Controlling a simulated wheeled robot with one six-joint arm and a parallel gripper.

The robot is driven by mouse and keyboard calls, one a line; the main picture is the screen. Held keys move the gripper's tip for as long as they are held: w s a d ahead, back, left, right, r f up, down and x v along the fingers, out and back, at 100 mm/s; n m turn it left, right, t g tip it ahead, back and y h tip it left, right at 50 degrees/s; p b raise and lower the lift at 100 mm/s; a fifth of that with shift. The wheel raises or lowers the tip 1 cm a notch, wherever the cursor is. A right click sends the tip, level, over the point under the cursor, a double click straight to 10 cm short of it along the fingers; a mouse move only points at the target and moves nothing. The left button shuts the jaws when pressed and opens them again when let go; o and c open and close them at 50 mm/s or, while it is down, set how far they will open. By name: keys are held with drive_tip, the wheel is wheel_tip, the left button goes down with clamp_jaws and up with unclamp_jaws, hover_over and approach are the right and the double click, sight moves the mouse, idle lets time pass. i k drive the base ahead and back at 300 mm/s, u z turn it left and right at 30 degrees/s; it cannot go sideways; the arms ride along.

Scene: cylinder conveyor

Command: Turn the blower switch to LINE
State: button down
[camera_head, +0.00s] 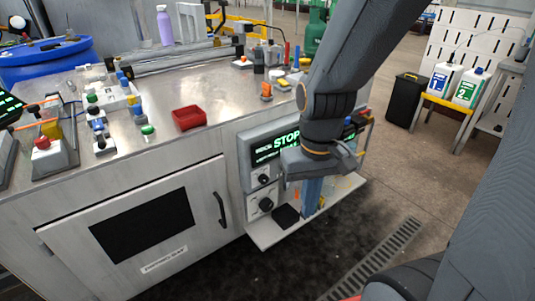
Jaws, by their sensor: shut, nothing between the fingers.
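A grey control box (250,150) with a lit green STOP display (285,141) is on the front right of the metal cabinet. Two dark rotary knobs sit below the display, an upper knob (263,180) and a lower knob (266,204). Their labels are too small to read, so I cannot tell which is the blower switch or where it points. My arm comes down from the upper right and covers the right part of the box. My gripper (296,164) is at the box front, just right of the knobs and slightly above them. It is shut and empty; its fingertips are hard to make out.
A low shelf (262,232) juts out under the box, holding a black pad (286,216) and a blue upright item (312,195). A red tray (189,118) and small parts lie on the cabinet top.

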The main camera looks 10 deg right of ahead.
sight(263, 179)
drive_tip(key=z, duration=1.25)
drive_tip(key=k, duration=1.1)
drive_tip(key=u, duration=1.3)
drive_tip(key=i, duration=0.55)
drive_tip(key=u, duration=0.05)
